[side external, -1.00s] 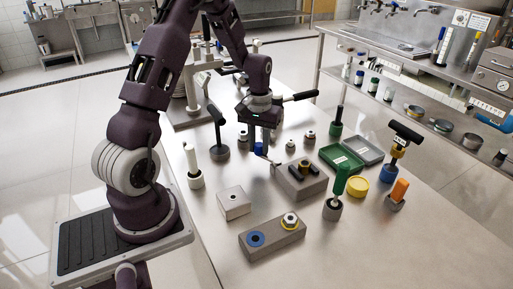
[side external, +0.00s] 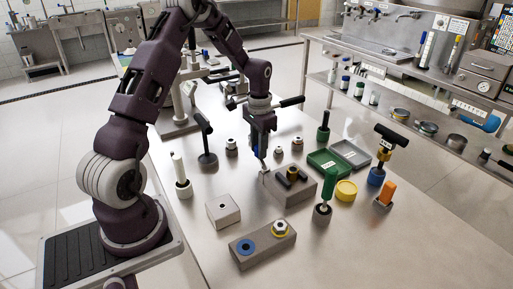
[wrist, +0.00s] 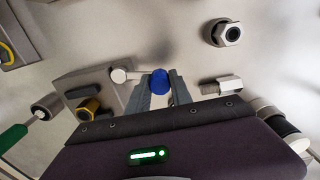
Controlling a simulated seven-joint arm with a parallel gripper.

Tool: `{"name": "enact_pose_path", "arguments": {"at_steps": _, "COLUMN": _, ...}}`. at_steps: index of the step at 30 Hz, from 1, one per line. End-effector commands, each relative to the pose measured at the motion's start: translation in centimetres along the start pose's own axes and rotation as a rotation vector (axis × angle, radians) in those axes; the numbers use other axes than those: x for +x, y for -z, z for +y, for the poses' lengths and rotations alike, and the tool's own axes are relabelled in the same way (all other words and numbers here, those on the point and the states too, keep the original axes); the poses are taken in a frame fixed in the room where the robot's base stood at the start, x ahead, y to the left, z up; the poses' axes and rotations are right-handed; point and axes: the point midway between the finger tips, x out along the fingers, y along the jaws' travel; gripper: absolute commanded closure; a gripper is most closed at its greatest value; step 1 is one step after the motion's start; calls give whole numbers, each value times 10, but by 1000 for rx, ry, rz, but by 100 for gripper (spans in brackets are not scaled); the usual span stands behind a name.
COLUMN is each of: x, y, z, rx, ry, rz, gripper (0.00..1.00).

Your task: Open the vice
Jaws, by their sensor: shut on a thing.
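The vice (side external: 297,194) is a grey block with two dark jaws on top, on the steel table. It also shows in the wrist view (wrist: 105,82), left of my fingers. A short pale arm with a round pale end (wrist: 119,75) reaches from the vice toward a blue knob (wrist: 160,81). My gripper (side external: 261,172) is upright at the vice's left edge in the side view. In the wrist view my gripper (wrist: 166,86) is shut on the blue knob, with a finger on either side. The gap between the vice jaws is too small to judge.
A pale block (side external: 222,211) and a grey block with a blue ring (side external: 262,247) are nearer the camera. A green-handled tool (side external: 325,190), yellow disc (side external: 346,190) and green tray (side external: 328,163) stand close on the right. A dark hammer-like tool (side external: 206,140) stands left.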

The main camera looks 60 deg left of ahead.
Motion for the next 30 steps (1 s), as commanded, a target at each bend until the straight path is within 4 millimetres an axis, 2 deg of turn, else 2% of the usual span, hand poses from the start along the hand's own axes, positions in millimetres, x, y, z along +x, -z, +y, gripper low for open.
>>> {"name": "enact_pose_path", "arguments": {"at_steps": 17, "x": -1, "y": 4, "z": 1, "rx": 33, "ry": 2, "rz": 7, "gripper": 100}}
{"name": "enact_pose_path", "arguments": {"at_steps": 18, "x": -1, "y": 4, "z": 1, "rx": 33, "ry": 2, "rz": 7, "gripper": 72}}
{"name": "enact_pose_path", "arguments": {"at_steps": 21, "x": -1, "y": 4, "z": 1, "rx": 32, "ry": 1, "rz": 6, "gripper": 52}}
{"name": "enact_pose_path", "arguments": {"at_steps": 30, "x": -1, "y": 3, "z": 0, "rx": 31, "ry": 1, "rz": 3, "gripper": 52}}
